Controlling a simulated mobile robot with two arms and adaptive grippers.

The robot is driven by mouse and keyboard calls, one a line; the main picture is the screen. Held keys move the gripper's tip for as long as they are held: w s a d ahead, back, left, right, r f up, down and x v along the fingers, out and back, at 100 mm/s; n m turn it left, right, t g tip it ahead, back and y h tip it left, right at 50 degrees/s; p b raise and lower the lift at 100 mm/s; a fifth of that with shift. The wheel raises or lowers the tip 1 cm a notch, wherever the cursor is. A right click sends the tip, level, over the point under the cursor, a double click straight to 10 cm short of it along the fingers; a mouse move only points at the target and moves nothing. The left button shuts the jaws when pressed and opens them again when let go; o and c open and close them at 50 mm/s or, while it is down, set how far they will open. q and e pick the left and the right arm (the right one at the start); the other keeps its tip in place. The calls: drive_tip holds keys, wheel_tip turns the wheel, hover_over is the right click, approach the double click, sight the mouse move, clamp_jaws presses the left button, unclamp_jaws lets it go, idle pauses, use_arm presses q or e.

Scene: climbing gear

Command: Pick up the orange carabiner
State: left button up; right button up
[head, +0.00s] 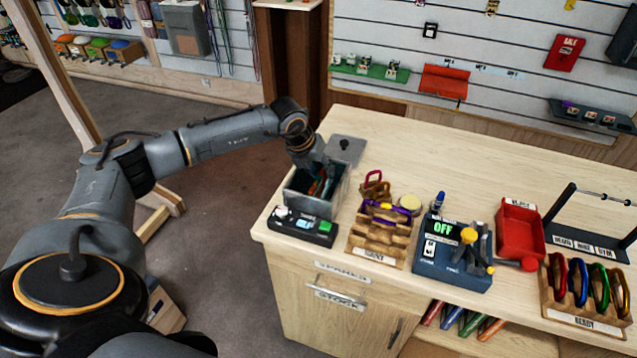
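My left gripper (324,184) points down into an open grey bin (318,209) on the wooden counter's left end. Something orange (315,187) shows inside the bin beside the fingers. It may be the orange carabiner, but the bin walls and the gripper hide most of it. The fingers are small and dark here, so I cannot tell whether they are open or shut on anything. My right gripper is not in view.
A grey lid (345,149) lies behind the bin. A dark button box (303,227) stands in front. A wooden rack (377,247) with a purple carabiner is to the right, then a blue device (450,263), a red tray (519,228) and a rack of carabiners (585,308).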

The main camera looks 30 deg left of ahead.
use_arm(q)
drive_tip(key=shift+x, duration=0.8)
clamp_jaws()
drive_tip(key=shift+r, duration=0.1)
drive_tip(key=shift+r, duration=0.3)
wheel_tip(320, 180, up, 8)
drive_tip(key=b, duration=0.3)
drive_tip(key=shift+f, duration=0.15)
drive_tip(key=shift+r, duration=0.75)
drive_tip(key=shift+f, duration=0.1)
